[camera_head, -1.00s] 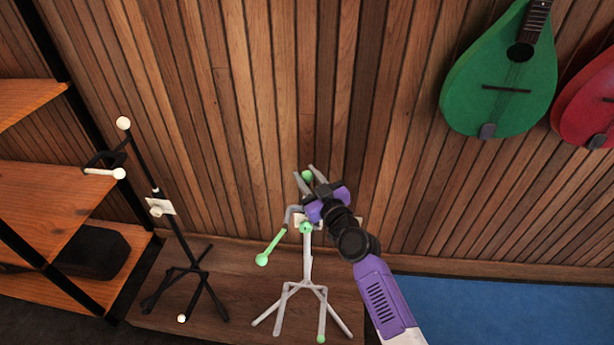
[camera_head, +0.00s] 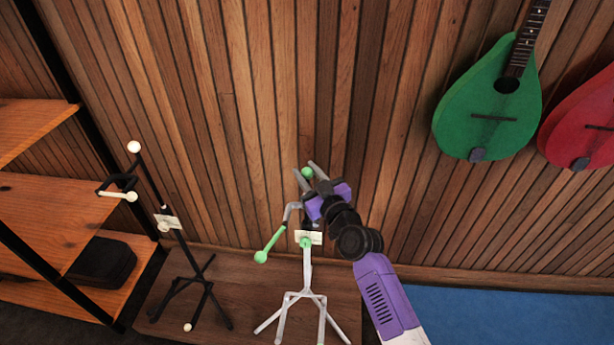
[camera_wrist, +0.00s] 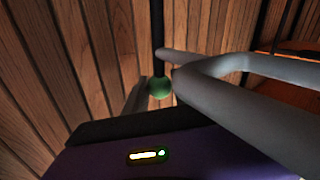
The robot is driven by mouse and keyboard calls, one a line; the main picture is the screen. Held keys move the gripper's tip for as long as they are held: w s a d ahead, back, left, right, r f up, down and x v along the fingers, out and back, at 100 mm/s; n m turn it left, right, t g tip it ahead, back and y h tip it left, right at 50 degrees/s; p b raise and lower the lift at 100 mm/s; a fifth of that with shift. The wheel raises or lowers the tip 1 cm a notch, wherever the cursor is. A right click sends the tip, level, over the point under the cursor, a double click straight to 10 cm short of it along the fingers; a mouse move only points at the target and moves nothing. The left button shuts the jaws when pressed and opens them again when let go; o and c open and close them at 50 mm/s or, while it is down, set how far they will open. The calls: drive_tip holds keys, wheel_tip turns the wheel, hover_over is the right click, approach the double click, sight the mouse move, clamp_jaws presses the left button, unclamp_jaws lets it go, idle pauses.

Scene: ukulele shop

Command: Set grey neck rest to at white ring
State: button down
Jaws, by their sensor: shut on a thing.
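The grey stand with green tips stands on the wooden platform, its pole (camera_head: 307,270) rising towards the wall. Its grey neck rest (camera_head: 290,212) sticks out to the left at the upper end, one prong ending in a green tip (camera_head: 262,256). My gripper (camera_head: 309,175) is shut at the top of the stand, on the neck rest, with a green ball (camera_head: 307,172) by its fingertips. In the wrist view the bent grey tube of the neck rest (camera_wrist: 235,63) runs close by, and the green ball (camera_wrist: 160,87) shows too. I cannot make out a white ring on the pole.
A black stand with white tips (camera_head: 182,255) is to the left, by wooden shelves (camera_head: 50,205) holding a black case (camera_head: 102,262). A green instrument (camera_head: 490,118) and a red one (camera_head: 585,125) hang on the slatted wall. Blue floor (camera_head: 490,318) lies at right.

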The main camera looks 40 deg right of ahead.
wheel_tip(320, 180, up, 5)
drive_tip(key=shift+p, duration=1.25)
drive_tip(key=shift+f, duration=0.1)
drive_tip(key=c, duration=1.1)
unclamp_jaws()
drive_tip(key=shift+o, duration=0.2)
drive_tip(key=b+v, duration=0.1)
drive_tip(key=v, duration=0.7)
